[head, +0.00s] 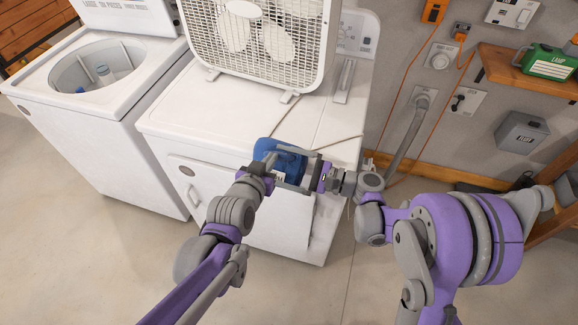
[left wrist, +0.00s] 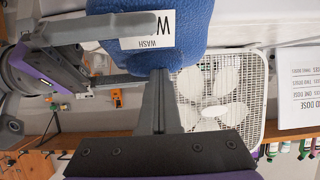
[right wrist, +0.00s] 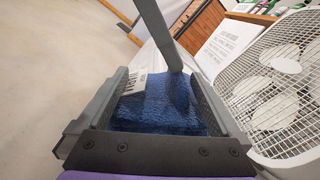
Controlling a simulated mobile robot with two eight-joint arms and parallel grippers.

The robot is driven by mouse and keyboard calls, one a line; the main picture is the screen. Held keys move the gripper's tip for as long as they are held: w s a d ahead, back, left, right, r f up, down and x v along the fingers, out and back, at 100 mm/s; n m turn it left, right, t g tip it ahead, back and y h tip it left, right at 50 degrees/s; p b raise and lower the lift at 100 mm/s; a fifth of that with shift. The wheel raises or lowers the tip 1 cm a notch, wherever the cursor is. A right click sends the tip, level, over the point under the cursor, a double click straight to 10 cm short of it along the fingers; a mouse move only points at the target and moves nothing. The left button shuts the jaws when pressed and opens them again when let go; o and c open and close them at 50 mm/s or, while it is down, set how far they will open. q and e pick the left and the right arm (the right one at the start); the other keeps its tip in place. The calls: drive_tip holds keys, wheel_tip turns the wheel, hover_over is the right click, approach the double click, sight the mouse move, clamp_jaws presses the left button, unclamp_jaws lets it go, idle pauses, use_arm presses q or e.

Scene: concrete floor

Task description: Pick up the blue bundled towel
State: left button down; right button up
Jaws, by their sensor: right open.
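The blue bundled towel (head: 286,160) is in front of the white dryer's top front edge, between my two grippers. In the left wrist view the towel (left wrist: 195,25) fills the top centre and bears a white WASH label. My left gripper (head: 267,165) has its fingers together at the towel; their tips are hidden against it. My right gripper (head: 296,169) comes from the right with jaws open, one finger on either side of the towel. In the right wrist view the towel (right wrist: 160,112) lies between the spread fingers, with my left gripper's grey fingers reaching it from above.
A white box fan (head: 255,45) stands on the dryer (head: 205,125). An open washer (head: 100,85) with bottles inside is at left. A wall shelf (head: 520,75) and grey box (head: 520,132) are at right. The concrete floor in front is clear.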

drive_tip(key=shift+c, duration=0.2)
drive_tip(key=c, duration=1.5)
drive_tip(key=shift+s, duration=0.1)
use_arm(q)
drive_tip(key=shift+r, duration=0.65)
use_arm(e)
clamp_jaws()
use_arm(q)
drive_tip(key=v, duration=1.2)
use_arm(e)
drive_tip(key=shift+d, duration=0.1)
use_arm(q)
drive_tip(key=shift+s, duration=0.15)
